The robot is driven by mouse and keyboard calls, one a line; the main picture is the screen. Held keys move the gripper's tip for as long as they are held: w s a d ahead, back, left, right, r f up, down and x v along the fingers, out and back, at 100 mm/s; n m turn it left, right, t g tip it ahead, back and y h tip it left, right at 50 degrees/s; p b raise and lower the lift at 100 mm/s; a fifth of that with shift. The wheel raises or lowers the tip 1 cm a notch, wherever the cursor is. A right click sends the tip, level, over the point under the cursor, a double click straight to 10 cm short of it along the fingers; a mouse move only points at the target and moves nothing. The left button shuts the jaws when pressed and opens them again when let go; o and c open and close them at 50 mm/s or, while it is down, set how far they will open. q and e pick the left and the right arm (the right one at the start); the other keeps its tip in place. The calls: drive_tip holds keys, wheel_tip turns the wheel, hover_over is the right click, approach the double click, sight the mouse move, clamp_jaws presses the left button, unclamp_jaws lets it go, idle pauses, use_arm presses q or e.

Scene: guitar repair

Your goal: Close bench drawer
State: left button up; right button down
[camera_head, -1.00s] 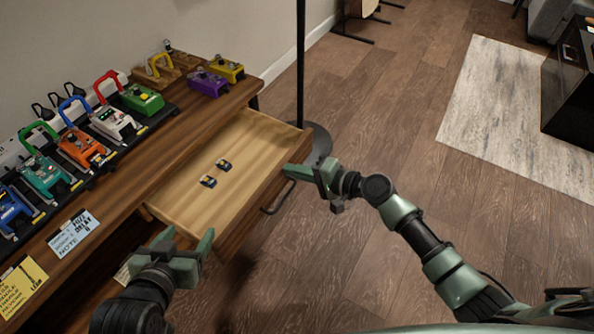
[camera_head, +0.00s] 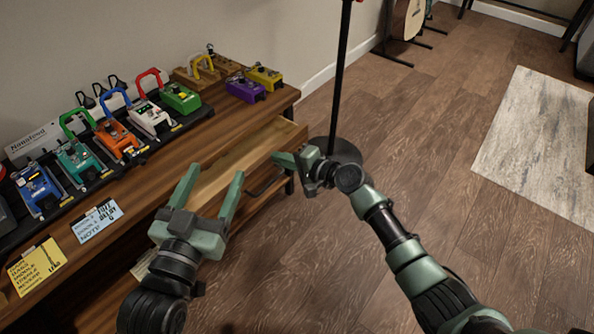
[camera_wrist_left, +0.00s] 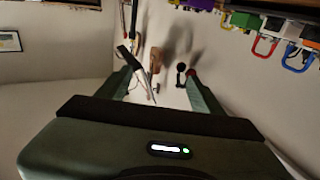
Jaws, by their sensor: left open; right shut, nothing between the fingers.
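The bench drawer (camera_head: 240,160) is a light wooden drawer under the wooden bench (camera_head: 185,142), still sticking out partway in the head view. Its dark handle (camera_head: 268,186) shows on the front. My right gripper (camera_head: 285,162) is shut and empty, its tips at the upper edge of the drawer front near its far end; contact is hard to tell. My left gripper (camera_head: 212,188) is open, its fingers spread before the near end of the drawer and hiding part of it. In the left wrist view the open fingers (camera_wrist_left: 163,88) show nothing between them.
Several coloured pedals, among them a green one (camera_head: 181,98), stand on the bench top. A blue note (camera_head: 97,222) and a yellow note (camera_head: 37,267) are at its front edge. A dark pole (camera_head: 341,75) on a round base stands beyond the drawer.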

drive_tip(key=w+a+b, duration=0.1)
drive_tip(key=a, duration=0.1)
drive_tip(key=w+a+b, duration=0.1)
drive_tip(key=w+a, duration=0.1)
drive_tip(key=shift+w+f, duration=0.1)
drive_tip(key=shift+w, duration=0.15)
use_arm(q)
drive_tip(key=s+r+t+h, duration=0.2)
drive_tip(key=s+r+t, duration=0.2)
drive_tip(key=r+t, duration=0.3)
drive_tip(key=shift+d+r, duration=0.2)
drive_tip(key=shift+r, duration=1.7)
use_arm(e)
drive_tip(key=shift+w+a, duration=0.15)
